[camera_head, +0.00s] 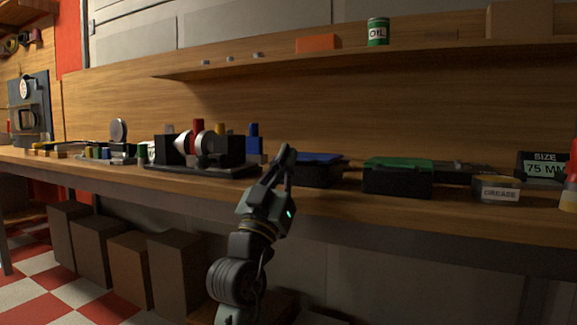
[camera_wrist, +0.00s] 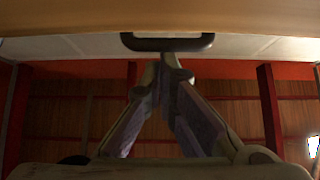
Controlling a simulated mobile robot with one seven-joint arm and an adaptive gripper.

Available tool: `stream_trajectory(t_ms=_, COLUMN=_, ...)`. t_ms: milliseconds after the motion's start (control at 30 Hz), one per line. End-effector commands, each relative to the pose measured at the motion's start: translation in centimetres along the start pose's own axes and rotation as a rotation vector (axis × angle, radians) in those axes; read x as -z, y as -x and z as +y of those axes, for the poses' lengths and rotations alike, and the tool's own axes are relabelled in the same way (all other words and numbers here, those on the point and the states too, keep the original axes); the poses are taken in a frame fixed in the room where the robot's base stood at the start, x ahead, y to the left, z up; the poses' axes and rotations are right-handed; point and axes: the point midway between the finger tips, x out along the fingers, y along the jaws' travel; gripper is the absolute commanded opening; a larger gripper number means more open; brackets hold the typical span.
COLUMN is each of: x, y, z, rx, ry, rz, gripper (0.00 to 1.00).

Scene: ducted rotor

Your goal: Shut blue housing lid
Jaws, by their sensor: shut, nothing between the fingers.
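The black housing box (camera_head: 316,176) with a blue lid (camera_head: 320,158) stands on the bench, just right of my gripper. The lid looks nearly flat on top of the box; whether it is fully down I cannot tell. My gripper (camera_head: 287,150) is raised at the bench's front edge, in front of the left end of the blue-lidded box, and hides part of it. In the wrist view my gripper (camera_wrist: 166,70) shows its fingertips together, with nothing between them. A dark handle-like bar (camera_wrist: 167,42) lies just beyond the fingertips; what it belongs to is unclear.
A black box with a green lid (camera_head: 398,163) stands to the right. A dark fixture with silver and coloured parts (camera_head: 200,150) stands to the left. The bench (camera_head: 460,211) has a bare front strip. A shelf (camera_head: 450,52) runs above.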

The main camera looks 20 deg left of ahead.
Motion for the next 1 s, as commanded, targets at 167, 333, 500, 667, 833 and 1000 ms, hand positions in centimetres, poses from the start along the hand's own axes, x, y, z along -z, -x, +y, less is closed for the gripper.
stream_trajectory(t_ms=167, x=-0.4, y=0.3, z=0.0, rx=0.0, ry=0.001, rz=-0.004, gripper=0.0)
stream_trajectory(t_ms=333, x=-0.5, y=0.2, z=0.0, rx=0.0, ry=0.001, rz=-0.007, gripper=0.0)
stream_trajectory(t_ms=500, x=-0.6, y=0.2, z=0.0, rx=0.0, ry=0.002, rz=-0.009, gripper=0.0)
stream_trajectory(t_ms=667, x=-0.3, y=0.0, z=0.0, rx=-0.001, ry=0.001, rz=-0.009, gripper=0.0)
stream_trajectory(t_ms=833, x=1.6, y=-1.7, z=0.1, rx=-0.002, ry=-0.001, rz=-0.004, gripper=0.0)
stream_trajectory(t_ms=1000, x=4.3, y=-4.0, z=0.1, rx=-0.003, ry=-0.001, rz=0.0, gripper=0.0)
